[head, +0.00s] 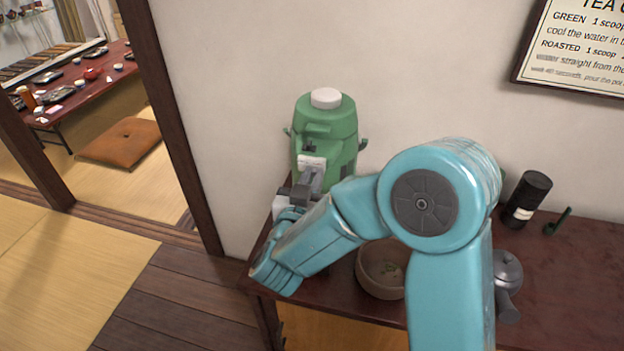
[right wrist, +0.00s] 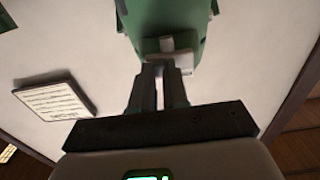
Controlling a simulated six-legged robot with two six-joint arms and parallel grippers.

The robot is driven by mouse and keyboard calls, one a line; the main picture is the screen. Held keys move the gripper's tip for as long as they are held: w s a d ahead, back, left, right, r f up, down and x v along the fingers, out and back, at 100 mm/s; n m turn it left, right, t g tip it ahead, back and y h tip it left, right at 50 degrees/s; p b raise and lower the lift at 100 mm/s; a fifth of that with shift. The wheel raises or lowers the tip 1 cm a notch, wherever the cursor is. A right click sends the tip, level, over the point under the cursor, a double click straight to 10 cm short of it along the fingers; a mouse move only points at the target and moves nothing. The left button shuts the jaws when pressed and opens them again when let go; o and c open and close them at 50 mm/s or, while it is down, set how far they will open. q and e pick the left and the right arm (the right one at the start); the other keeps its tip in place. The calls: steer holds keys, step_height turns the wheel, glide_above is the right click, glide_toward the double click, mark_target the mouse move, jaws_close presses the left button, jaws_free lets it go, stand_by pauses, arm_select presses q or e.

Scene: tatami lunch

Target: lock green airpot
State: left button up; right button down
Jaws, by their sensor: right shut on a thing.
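The green airpot (head: 322,120) stands upright on the dark red table against the wall, with a white round button (head: 325,97) on top. My right gripper (head: 307,183) is at the front of the airpot, below its dark spout area. It is shut on a pale tab (head: 312,162) on the airpot's front. In the right wrist view, the two grey fingers (right wrist: 161,69) meet at the pale tab (right wrist: 168,45), with the green body (right wrist: 165,15) behind. The fingers hide part of the tab. My left gripper is not in view.
A brown bowl (head: 372,285) sits on the table (head: 570,270), partly behind my right arm. A grey pot (head: 507,270), a black canister (head: 527,195) and a small green object (head: 557,221) stand to the right. A framed sign (head: 580,50) hangs on the wall.

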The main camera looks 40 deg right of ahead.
steer(key=c, duration=1.1)
jaws_free()
steer(key=shift+w, duration=0.15)
steer(key=shift+s+a, duration=0.35)
steer(key=shift+a, duration=0.2)
steer(key=b+v, duration=0.1)
steer(key=v, duration=1.4)
